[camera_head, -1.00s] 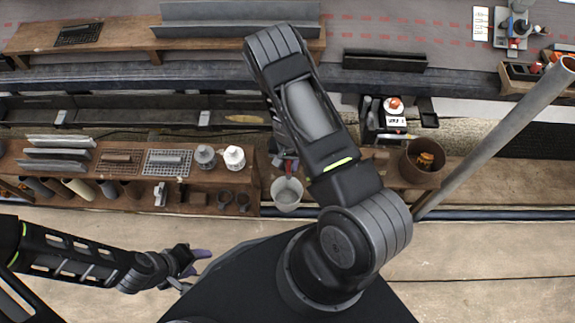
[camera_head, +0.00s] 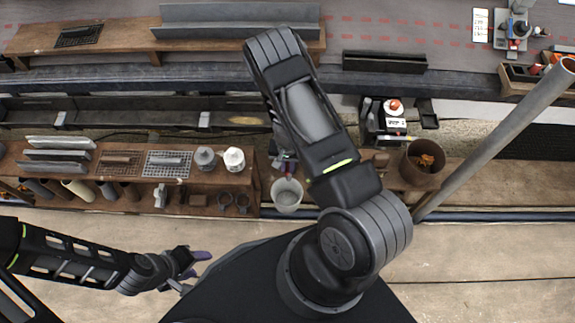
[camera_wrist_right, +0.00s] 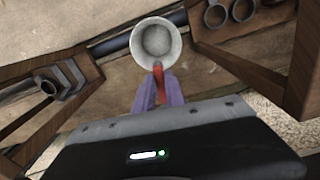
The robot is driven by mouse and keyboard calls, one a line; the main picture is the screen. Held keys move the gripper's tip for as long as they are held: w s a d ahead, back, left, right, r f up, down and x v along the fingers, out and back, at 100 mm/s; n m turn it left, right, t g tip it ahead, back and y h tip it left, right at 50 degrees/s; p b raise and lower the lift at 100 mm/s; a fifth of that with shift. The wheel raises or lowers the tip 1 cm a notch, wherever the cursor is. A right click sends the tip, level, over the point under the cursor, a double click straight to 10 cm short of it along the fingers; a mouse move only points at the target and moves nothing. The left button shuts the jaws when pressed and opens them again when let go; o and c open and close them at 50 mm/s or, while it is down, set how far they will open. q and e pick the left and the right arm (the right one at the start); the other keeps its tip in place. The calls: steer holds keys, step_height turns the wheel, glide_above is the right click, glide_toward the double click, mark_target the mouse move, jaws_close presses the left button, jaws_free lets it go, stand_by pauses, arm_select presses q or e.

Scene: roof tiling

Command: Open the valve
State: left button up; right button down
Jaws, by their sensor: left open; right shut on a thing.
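A narrow red handle (camera_wrist_right: 159,84), which looks like the valve's lever, shows in the right wrist view between the purple fingers of my right gripper (camera_wrist_right: 164,86). The gripper is shut on it. The valve's body cannot be made out. A pale round bucket (camera_wrist_right: 157,42) lies just beyond the fingertips; it also shows in the head view (camera_head: 287,193). In the head view my right arm hides most of this gripper. My left gripper (camera_head: 195,268) is open and empty at the lower left, over bare floor and away from the valve.
A wooden shelf (camera_head: 130,160) with tiles, racks and small pots stands left of the bucket. A brown pot (camera_head: 424,162) and a burner-like device (camera_head: 390,122) are to the right. A slanted grey pole (camera_head: 490,145) stands at the right. The floor at lower right is clear.

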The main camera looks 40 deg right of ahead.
steer(key=shift+s+d+n+b, duration=0.1)
steer(key=shift+d+n+b, duration=0.15)
steer(key=shift+n, duration=0.55)
steer(key=c, duration=1.4)
jaws_free()
steer(key=shift+a, duration=0.1)
step_height(320, 180, up, 8)
steer(key=shift+f+p, duration=0.1)
steer(key=shift+p, duration=1.1)
